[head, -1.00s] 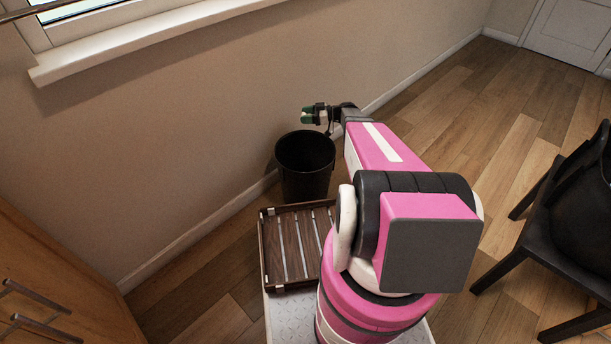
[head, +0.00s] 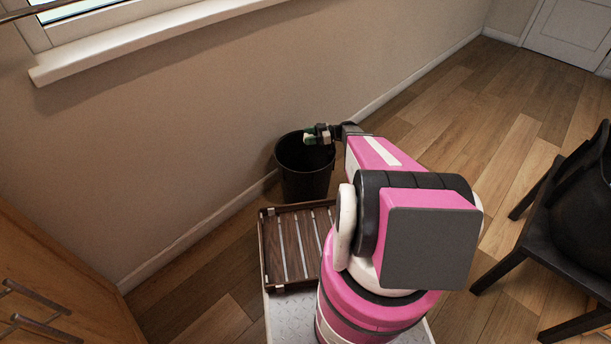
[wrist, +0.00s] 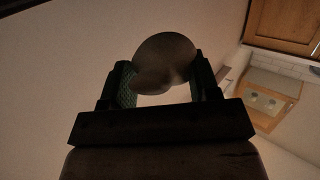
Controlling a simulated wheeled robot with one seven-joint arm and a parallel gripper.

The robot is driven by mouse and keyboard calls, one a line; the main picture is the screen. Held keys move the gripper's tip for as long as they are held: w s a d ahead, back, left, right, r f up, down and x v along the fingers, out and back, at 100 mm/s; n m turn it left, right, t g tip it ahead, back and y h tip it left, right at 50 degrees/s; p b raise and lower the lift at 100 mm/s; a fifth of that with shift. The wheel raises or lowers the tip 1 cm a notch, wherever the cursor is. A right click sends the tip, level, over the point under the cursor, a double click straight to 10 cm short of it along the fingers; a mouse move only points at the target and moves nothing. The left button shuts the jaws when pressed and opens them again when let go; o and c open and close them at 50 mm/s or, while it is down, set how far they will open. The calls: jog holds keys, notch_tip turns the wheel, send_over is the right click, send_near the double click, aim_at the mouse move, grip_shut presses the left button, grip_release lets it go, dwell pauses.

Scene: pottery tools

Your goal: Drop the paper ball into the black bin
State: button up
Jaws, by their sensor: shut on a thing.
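The black bin (head: 304,182) stands on the floor against the wall, upright, with its mouth facing up. My gripper (head: 318,134) is over the right and far part of the bin's mouth in the head view. In the head view the ball is too small and covered by the fingers to tell apart. How high the gripper is above the rim is hard to tell.
A slatted wooden tray (head: 270,262) sits on my base in front of the bin. The wall (head: 200,120) with a window sill is close behind the bin. A black chair (head: 550,220) stands at the right, and a wooden cabinet (head: 60,270) at the lower left.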

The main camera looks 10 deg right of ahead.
jog(key=shift+f, duration=0.1)
jog(key=o, duration=1)
jog(key=shift+c, duration=0.2)
jog(key=r, duration=0.4)
jog(key=shift+s+a+r, duration=0.1)
jog(key=shift+s+r, duration=0.1)
jog(key=shift+r, duration=0.1)
jog(key=s+a+r, duration=0.5)
jog(key=a+r, duration=0.1)
jog(key=a, duration=0.3)
jog(key=shift+s+a+r, duration=0.2)
jog(key=shift+s+a, duration=0.1)
jog(key=shift+a, duration=0.1)
